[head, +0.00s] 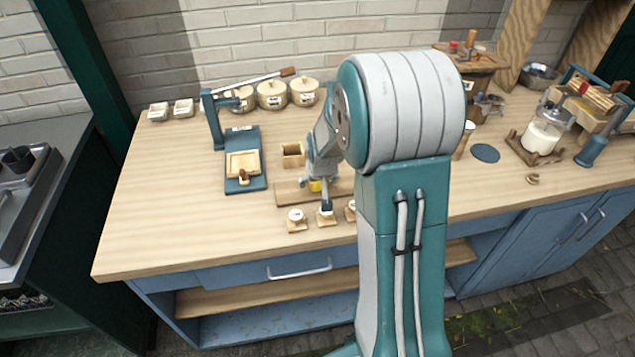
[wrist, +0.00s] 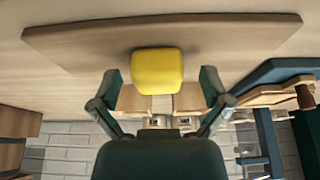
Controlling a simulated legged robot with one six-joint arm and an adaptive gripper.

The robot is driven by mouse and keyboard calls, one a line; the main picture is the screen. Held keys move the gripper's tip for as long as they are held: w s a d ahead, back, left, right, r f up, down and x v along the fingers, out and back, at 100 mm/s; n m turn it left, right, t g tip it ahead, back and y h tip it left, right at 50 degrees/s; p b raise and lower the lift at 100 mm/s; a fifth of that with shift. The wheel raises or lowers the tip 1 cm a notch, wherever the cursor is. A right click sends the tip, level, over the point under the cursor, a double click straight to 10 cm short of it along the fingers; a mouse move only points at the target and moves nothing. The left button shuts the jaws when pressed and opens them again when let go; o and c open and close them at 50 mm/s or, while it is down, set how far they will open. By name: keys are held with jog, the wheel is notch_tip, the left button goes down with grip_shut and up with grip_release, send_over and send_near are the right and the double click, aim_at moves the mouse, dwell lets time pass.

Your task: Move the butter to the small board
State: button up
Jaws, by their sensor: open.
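The butter is a yellow rounded block, clear in the wrist view (wrist: 158,72), where it lies against a wooden board (wrist: 90,42). In the head view the butter (head: 316,185) shows as a small yellow patch below my gripper (head: 319,178), over the board (head: 288,194). The board lies on the bench in front of the wooden box. In the wrist view my gripper (wrist: 161,92) is open, with a finger to either side of the butter's near end. I cannot tell whether the fingers touch it. My arm hides the board's right end in the head view.
A blue lever press (head: 245,180) stands left of the board, with an open wooden box (head: 292,155) between them at the back. Small lidded pots (head: 297,217) stand in front. Larger crocks (head: 272,95) line the wall.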

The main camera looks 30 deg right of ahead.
jog(key=v, duration=1.1)
jog(key=s+a+r+n, duration=0.1)
jog(key=s+a+r, duration=0.2)
jog(key=s, duration=0.4)
jog(key=s+a+r+n+t, duration=0.1)
jog(key=s+a+r, duration=0.2)
jog(key=s+a, duration=0.2)
jog(key=s+a+r+n+y, duration=0.1)
jog(key=s+a+r, duration=0.3)
jog(key=s, duration=0.5)
jog(key=shift+a, duration=0.45)
jog(key=shift+r, duration=0.1)
